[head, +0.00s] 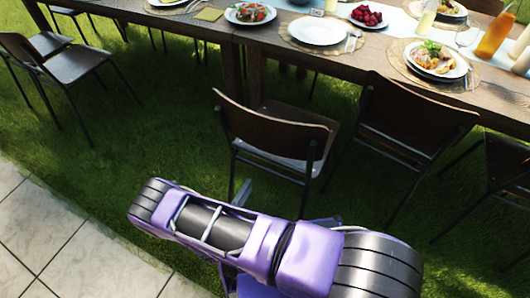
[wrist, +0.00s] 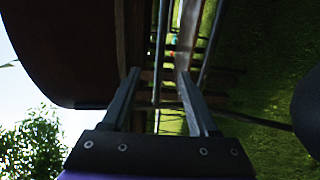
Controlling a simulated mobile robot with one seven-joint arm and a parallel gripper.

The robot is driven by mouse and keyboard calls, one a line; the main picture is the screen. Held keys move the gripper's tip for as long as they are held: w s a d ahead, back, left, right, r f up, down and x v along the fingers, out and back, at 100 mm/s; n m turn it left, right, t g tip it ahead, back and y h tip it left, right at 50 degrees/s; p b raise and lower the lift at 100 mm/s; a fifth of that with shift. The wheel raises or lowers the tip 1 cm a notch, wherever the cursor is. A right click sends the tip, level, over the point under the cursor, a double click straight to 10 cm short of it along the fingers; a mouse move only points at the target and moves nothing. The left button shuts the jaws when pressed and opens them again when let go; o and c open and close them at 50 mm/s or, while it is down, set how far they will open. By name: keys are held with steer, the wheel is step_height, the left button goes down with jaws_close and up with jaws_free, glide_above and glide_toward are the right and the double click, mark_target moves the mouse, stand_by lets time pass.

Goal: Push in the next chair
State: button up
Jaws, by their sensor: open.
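A dark wooden chair (head: 272,128) with thin metal legs stands at the middle of the long wooden table (head: 262,40), its seat partly under the edge. Another chair (head: 416,115) stands close to the table on its right. A chair (head: 75,63) stands out on the grass at the left. A dark chair back (wrist: 65,45) fills the left of that turned view. In the head view my arm hides most of the gripper, below the middle chair; contact cannot be told.
Plates of food, glasses and an orange bottle (head: 497,35) stand on the table. A further chair (head: 508,165) is cut off at the right edge. Pale paving (head: 50,235) lies at the lower left; open grass (head: 150,130) lies between the left and middle chairs.

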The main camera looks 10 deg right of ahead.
mark_target(266, 159)
steer(key=x, duration=1.6)
steer(key=shift+c, duration=0.2)
jaws_close()
stand_by(0.7)
